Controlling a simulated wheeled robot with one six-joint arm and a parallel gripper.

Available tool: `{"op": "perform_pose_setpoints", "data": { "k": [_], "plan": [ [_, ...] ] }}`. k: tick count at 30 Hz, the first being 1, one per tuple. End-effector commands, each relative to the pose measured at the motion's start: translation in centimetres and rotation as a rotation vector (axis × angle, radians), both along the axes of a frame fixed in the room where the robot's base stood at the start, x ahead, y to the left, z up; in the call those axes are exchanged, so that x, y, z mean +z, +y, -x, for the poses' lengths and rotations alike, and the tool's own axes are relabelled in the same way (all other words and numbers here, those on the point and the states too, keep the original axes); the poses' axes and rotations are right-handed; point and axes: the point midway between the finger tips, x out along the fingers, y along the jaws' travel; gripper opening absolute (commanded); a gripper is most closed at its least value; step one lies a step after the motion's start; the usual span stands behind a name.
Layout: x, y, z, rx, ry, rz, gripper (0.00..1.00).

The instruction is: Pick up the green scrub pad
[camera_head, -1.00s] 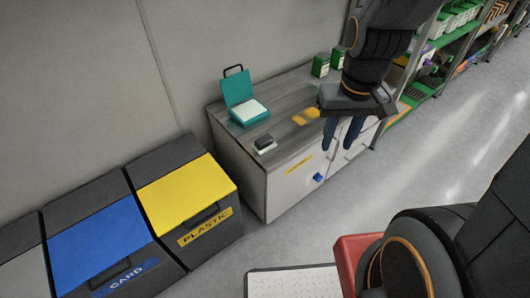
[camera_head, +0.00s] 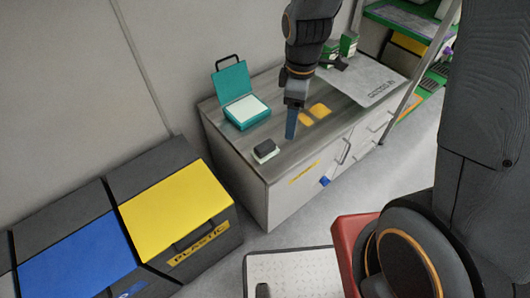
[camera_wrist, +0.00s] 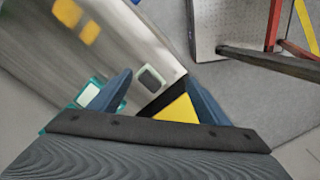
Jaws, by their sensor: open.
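I cannot make out a plainly green scrub pad on the counter (camera_head: 230,147). A small block with a dark top and pale lower edge (camera_head: 266,151) lies near the counter's front left; in the wrist view it is a dark-rimmed rectangle (camera_wrist: 151,77) beyond the gap between my fingers. Two flat yellow pieces (camera_head: 320,111) lie farther right; they also show in the wrist view (camera_wrist: 67,13). My gripper (camera_head: 291,122) points down over the counter between the block and the yellow pieces. In the wrist view my gripper (camera_wrist: 158,77) is open and empty, its blue fingers apart.
An open teal case (camera_head: 233,85) stands behind the block. Green and white boxes (camera_head: 348,44) stand at the back right, near a grey printed sheet (camera_head: 365,80). A yellow-lidded plastic bin (camera_head: 175,208) and a blue-lidded bin (camera_head: 78,252) stand front left. Green shelving is at the right.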

Motion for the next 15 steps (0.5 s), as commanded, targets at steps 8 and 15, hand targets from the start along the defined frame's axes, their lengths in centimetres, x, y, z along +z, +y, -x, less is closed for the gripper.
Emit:
{"op": "perform_pose_setpoints", "data": {
  "k": [8,15],
  "plan": [
    [-8.7,5.3,-3.9,0.675,0.022,0.016,0.7],
    [-11.4,7.0,-4.8,0.9,0.028,0.019,0.7]
  ]
}}
